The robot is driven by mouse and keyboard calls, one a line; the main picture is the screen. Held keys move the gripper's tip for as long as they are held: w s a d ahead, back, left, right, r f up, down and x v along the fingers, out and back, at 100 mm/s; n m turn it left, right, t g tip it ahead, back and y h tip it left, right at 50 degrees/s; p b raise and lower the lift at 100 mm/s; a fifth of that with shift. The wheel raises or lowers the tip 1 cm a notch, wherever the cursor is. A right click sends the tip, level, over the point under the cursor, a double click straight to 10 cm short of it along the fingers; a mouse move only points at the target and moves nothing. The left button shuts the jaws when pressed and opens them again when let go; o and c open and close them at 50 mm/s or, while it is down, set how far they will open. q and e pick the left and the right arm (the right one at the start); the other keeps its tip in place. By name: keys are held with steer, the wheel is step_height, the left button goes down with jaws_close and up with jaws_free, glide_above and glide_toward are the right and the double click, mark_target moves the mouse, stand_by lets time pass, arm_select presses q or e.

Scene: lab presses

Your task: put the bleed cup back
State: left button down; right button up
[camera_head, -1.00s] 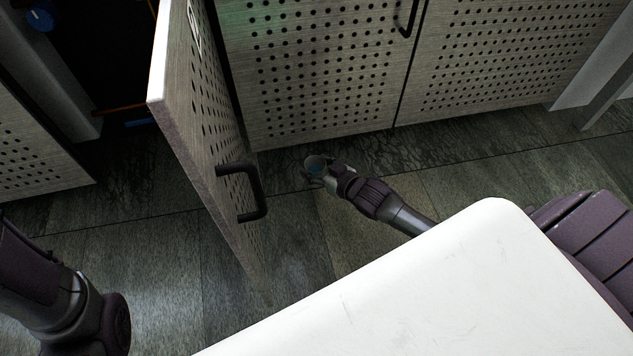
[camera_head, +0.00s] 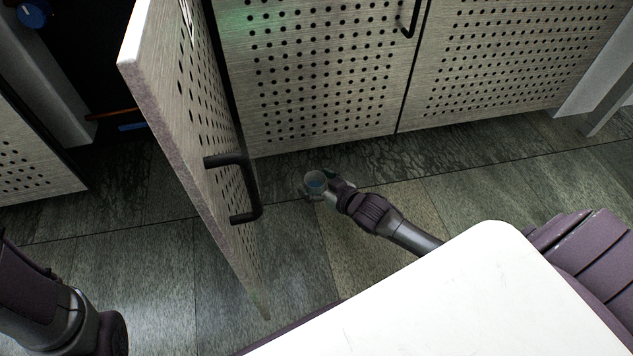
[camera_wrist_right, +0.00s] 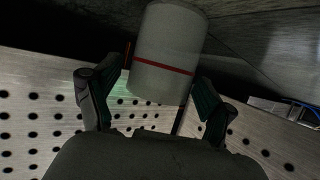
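The bleed cup (camera_head: 316,183) is a small pale cup, with a bluish inside in the head view. In the right wrist view it (camera_wrist_right: 166,55) is a grey-white cylinder with a red line around it. My right gripper (camera_head: 322,187) is shut on it, with one finger on each side. It holds the cup in front of the closed cabinet doors, to the right of the open door. My left arm shows at the lower left, but its gripper is out of view.
A perforated cabinet door (camera_head: 190,130) with a black handle (camera_head: 240,188) stands open between the dark cabinet opening (camera_head: 95,60) and my right gripper. Closed perforated doors (camera_head: 310,80) stand behind the cup. The dark tiled floor (camera_head: 150,250) is clear.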

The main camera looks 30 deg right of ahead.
steer(key=shift+r, duration=0.2)
steer(key=p+v, duration=0.8)
steer(key=v, duration=0.4)
steer(key=shift+s+f, duration=0.15)
